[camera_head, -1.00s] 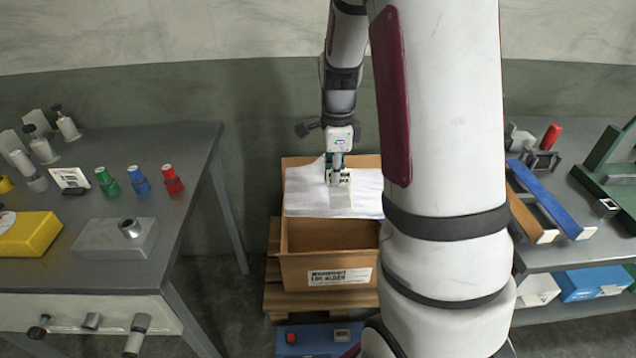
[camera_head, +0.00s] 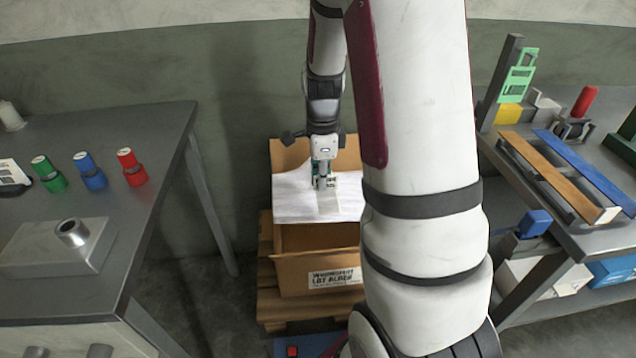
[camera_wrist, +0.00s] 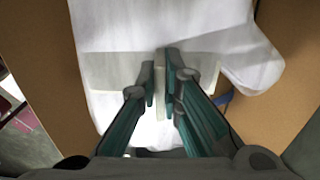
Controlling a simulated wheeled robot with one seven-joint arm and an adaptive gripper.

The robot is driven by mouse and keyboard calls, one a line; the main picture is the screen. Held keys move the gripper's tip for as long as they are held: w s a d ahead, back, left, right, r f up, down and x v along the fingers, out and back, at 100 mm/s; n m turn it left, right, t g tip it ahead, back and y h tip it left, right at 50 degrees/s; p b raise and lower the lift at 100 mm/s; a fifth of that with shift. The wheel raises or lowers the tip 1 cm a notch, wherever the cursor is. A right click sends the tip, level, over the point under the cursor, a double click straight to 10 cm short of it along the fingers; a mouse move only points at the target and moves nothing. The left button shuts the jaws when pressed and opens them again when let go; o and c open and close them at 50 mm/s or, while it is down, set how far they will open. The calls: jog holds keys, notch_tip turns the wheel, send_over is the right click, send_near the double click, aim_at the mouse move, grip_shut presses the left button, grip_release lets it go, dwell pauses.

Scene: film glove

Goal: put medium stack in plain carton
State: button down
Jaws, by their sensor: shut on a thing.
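A brown cardboard carton (camera_head: 300,275) with a printed label stands below my arm. It is the only carton I can make out. A white sheet (camera_head: 290,200) lies across its rear part, and it fills much of the wrist view (camera_wrist: 120,30). My gripper (camera_head: 323,186) points down over the sheet. In the wrist view its fingers (camera_wrist: 163,75) are shut on a thin pale piece, seen edge-on, probably the medium stack (camera_wrist: 160,92). Its pale lower part (camera_head: 328,205) shows below the fingers against the white sheet. I cannot tell whether it touches the sheet.
The carton stands on a wooden pallet (camera_head: 275,305). A grey table (camera_head: 150,225) at left holds green, blue and red cylinders and a grey block (camera_head: 55,250). At right, a bench holds brown and blue bars (camera_head: 560,175). My arm hides the carton's right side.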

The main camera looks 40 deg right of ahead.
aim_at(321, 195)
dwell(0.5)
jog(key=shift+f+b, duration=1.4)
jog(key=shift+f, duration=1.15)
jog(key=shift+f, duration=0.1)
jog(key=shift+f+b, duration=8.75)
jog(key=shift+f, duration=3)
